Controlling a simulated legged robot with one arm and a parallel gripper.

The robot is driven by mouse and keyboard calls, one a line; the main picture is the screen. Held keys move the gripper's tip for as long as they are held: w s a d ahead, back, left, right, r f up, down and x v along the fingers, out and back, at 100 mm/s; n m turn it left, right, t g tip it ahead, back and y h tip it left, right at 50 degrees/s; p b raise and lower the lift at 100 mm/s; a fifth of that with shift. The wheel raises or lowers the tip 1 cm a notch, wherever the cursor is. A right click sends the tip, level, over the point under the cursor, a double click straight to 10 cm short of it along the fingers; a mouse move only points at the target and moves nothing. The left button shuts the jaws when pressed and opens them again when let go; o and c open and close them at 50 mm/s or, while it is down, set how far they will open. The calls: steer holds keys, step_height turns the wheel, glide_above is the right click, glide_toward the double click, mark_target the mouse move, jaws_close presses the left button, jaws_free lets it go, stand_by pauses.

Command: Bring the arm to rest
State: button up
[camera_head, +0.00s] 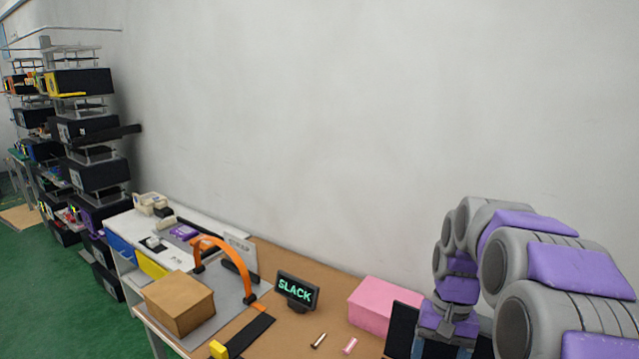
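My grey and purple arm fills the right side of the head view, bent up and over with its end pointing down. My gripper (445,345) is at the bottom edge, at the lower end of the arm, in front of and right of the pink box. Its fingers cannot be made out, so open or shut is unclear, and I see nothing held. An orange arched lever (228,252) stands at the left of the brown table. A small dark display (297,290) beside it reads "SLACK".
The brown table (285,262) runs along a bare wall. On it are a cardboard box (179,302), a pink box (372,303), a black strip with a yellow end (243,336), and two small cylinders (319,340). Shelves (90,130) with dark bins stand at the far left.

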steer(key=s+a+f+n, duration=0.1)
steer(key=s+a, duration=0.1)
steer(key=s, duration=0.7)
steer(key=s+a+f+n, duration=0.1)
steer(key=s+a, duration=0.2)
steer(key=s, duration=0.6)
steer(key=s+a+f+n+h, duration=0.1)
steer(key=s+a, duration=0.1)
steer(key=s, duration=0.7)
steer(key=shift+a+n+t, duration=0.25)
steer(key=shift+n+t, duration=0.05)
steer(key=shift+n, duration=0.1)
